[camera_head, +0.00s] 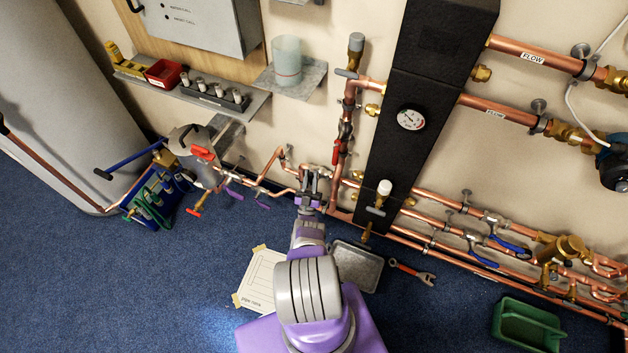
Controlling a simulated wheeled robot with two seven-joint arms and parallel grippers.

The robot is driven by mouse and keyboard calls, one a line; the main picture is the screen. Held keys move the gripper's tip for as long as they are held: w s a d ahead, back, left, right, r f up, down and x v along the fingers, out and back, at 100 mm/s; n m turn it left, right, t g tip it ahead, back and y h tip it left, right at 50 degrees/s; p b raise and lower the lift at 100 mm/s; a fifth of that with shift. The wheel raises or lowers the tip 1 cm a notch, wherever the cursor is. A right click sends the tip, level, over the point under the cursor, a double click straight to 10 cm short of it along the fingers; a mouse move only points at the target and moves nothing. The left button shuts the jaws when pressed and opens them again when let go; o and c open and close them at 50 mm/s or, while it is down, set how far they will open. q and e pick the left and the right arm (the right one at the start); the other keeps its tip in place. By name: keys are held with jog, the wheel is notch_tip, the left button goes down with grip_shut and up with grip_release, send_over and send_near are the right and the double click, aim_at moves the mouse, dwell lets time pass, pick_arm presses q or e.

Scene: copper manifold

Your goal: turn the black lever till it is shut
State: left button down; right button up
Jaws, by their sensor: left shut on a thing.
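My left gripper (311,180) reaches up from the bottom middle to the copper pipes low on the wall, just left of the tall black manifold casing (404,135). Its fingers are closed at the pipework, shut on a small dark part that I take to be the black lever. The fingers hide most of that part, so its angle cannot be made out. A red lever (336,152) is on the upright copper pipe just above and right of the gripper. My right gripper is not in view.
Purple levers (234,193) and a grey vessel (192,153) are left of the gripper. A grey tray (356,266), a wrench (412,271), a paper sheet (262,280) and a green bin (526,325) lie on the blue carpet. Blue-levered valves (510,243) are at right.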

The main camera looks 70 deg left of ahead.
pick_arm(q)
jog(key=shift+d+f+m+t+h, duration=0.2)
jog(key=shift+f+m+t+h, duration=0.1)
jog(key=shift+m+t, duration=0.4)
jog(key=shift+w+m, duration=0.15)
jog(key=shift+m, duration=0.25)
jog(key=shift+w+d+m+t+h, duration=0.15)
jog(key=shift+m+t+h, duration=0.25)
jog(key=shift+t+h, duration=0.1)
jog(key=c, duration=1.1)
grip_release()
jog(key=shift+r, duration=0.1)
jog(key=shift+o, duration=0.2)
jog(key=shift+r, duration=0.15)
jog(key=shift+r+p, duration=0.6)
jog(key=shift+r, duration=0.1)
notch_tip(320, 180, up, 8)
jog(key=p, duration=0.8)
jog(key=shift+r+p, duration=0.25)
jog(key=shift+p, duration=0.05)
